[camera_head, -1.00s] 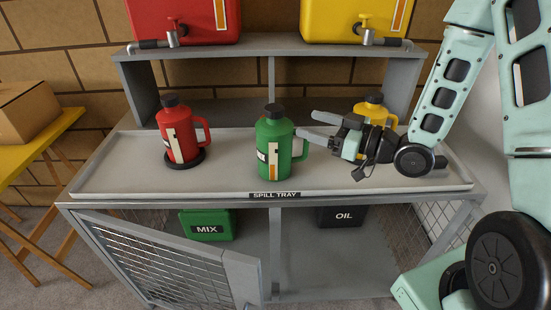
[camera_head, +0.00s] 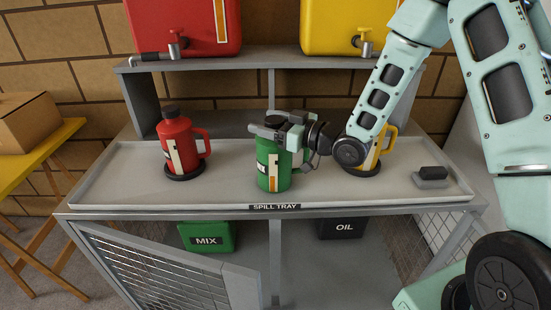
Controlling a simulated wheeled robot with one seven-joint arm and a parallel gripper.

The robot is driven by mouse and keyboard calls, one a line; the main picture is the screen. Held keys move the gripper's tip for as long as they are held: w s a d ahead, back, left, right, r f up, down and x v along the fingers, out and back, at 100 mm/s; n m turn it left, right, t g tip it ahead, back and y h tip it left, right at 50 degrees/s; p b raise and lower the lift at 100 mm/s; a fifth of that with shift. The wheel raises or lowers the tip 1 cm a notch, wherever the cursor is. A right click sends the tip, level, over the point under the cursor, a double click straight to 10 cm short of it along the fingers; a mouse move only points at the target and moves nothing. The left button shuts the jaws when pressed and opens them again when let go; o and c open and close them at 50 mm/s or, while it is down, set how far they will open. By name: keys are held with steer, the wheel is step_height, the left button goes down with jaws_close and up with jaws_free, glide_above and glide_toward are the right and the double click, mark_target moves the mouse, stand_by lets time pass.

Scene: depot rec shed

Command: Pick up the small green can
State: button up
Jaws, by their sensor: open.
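The small green can (camera_head: 272,178) stands upright on the grey spill tray (camera_head: 115,189), near the middle of its front edge. It has a black cap and a white and orange label; its handle side is partly hidden by my gripper. My gripper (camera_head: 268,128) is open at the top of the can, reaching in from the right. Its fingers overlap the cap and upper body in the picture. I cannot tell whether they touch the can.
A red can (camera_head: 174,141) stands on a black disc to the left. A yellow can (camera_head: 384,148) stands behind my arm. A shelf (camera_head: 230,48) with red (camera_head: 190,25) and yellow (camera_head: 340,25) tanks is above. A mesh door (camera_head: 150,268) hangs open below.

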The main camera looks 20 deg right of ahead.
jaws_close()
steer(key=shift+r, duration=0.15)
